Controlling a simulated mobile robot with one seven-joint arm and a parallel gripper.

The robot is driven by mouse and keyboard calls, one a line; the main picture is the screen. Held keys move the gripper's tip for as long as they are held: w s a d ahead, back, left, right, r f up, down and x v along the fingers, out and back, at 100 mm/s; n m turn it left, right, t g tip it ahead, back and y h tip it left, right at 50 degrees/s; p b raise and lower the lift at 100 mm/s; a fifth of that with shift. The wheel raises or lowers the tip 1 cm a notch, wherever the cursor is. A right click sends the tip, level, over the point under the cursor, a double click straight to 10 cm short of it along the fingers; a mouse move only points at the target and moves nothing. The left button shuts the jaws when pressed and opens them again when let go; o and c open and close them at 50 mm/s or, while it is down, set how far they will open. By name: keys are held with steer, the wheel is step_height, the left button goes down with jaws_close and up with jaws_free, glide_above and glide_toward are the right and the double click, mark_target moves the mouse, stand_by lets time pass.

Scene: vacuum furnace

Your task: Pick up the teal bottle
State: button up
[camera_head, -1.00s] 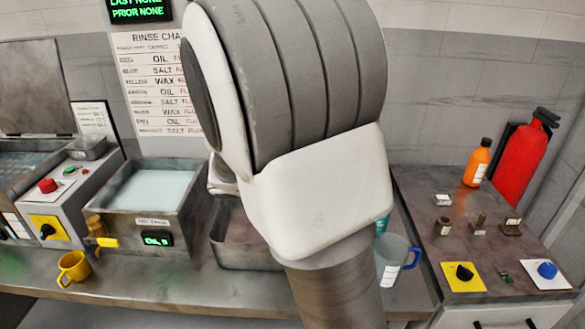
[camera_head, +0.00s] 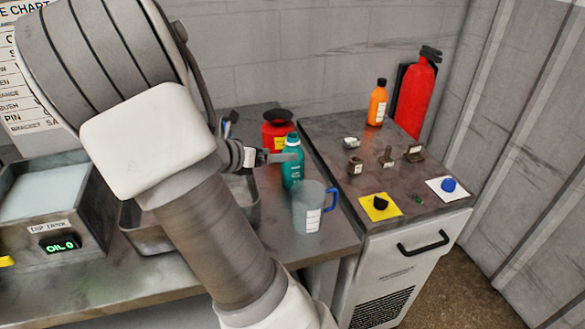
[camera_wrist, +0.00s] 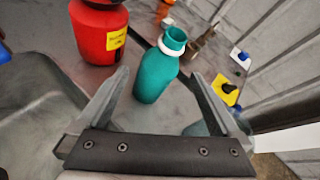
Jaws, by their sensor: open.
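The teal bottle (camera_head: 292,165) stands upright on the counter, with a red container behind it and a clear jug in front. In the wrist view the teal bottle (camera_wrist: 156,70) lies ahead, seen between the open fingers of my gripper (camera_wrist: 160,95). In the head view my gripper (camera_head: 278,157) is beside the bottle's upper part on its left. The fingers are open and nothing is held. I cannot tell from these views whether a finger touches the bottle.
The red container (camera_head: 277,130) with a black top stands just behind the bottle. The clear jug (camera_head: 308,212) with a blue handle stands close in front. A metal tray (camera_head: 150,236) is to the left. A cabinet (camera_head: 330,135) with small parts and an orange bottle (camera_head: 377,103) is to the right.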

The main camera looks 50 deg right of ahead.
steer(key=b+x, duration=0.1)
steer(key=x, duration=0.4)
steer(key=shift+a+f, duration=0.15)
steer(key=c, duration=1.4)
steer(key=shift+r, duration=0.3)
steer(key=shift+c, duration=0.2)
steer(key=shift+r+p, duration=1.5)
steer(key=shift+r, duration=3.15)
steer(key=shift+r, duration=0.1)
